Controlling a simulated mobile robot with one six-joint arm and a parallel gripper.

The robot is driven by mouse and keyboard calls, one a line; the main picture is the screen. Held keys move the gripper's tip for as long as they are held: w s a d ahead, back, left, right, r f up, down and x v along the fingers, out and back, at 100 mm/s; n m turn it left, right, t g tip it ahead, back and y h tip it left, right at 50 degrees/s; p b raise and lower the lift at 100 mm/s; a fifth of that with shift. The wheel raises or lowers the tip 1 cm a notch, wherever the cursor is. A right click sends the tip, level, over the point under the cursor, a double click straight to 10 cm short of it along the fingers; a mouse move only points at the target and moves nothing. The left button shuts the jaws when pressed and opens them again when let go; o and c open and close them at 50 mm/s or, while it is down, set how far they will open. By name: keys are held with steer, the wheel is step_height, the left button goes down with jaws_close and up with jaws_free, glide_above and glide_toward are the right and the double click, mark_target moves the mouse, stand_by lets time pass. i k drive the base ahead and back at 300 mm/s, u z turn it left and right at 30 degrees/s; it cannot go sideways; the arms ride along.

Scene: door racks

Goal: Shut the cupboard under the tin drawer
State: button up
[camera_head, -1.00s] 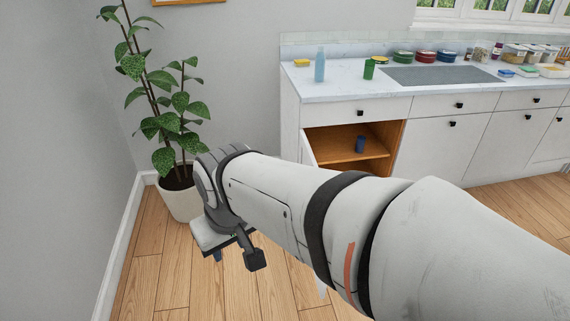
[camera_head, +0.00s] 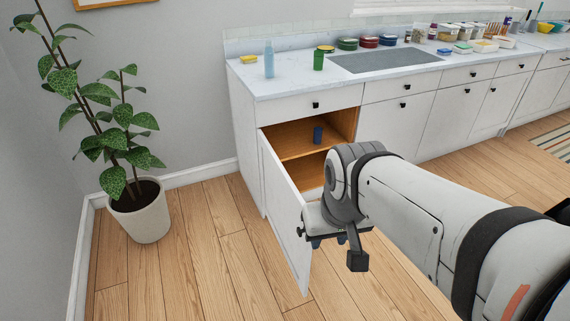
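The cupboard at the left end of the white counter stands open, showing its wooden inside (camera_head: 290,137). Its white door (camera_head: 284,212) swings out at the left side, towards me. Above the opening is a closed drawer (camera_head: 312,105) with a dark knob; no tin shows there. A small blue cup (camera_head: 317,134) stands on the cupboard's shelf. My gripper (camera_head: 328,243) points down beside the door's free edge, just right of it in the picture. I cannot tell whether it touches the door. Its fingers are mostly hidden, so their opening is unclear.
A potted plant (camera_head: 140,215) stands on the floor at the left. The counter (camera_head: 290,80) holds a blue bottle (camera_head: 269,59), a green cup (camera_head: 319,60), and several tins and containers. More closed cupboards and drawers run right. Floor (camera_head: 190,265) left of the door is clear.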

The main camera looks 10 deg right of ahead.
mark_target(283, 204)
steer(key=i, duration=1)
steer(key=u, duration=0.6)
steer(key=k, duration=1.3)
steer(key=z, duration=0.6)
steer(key=i, duration=1)
steer(key=z, duration=0.1)
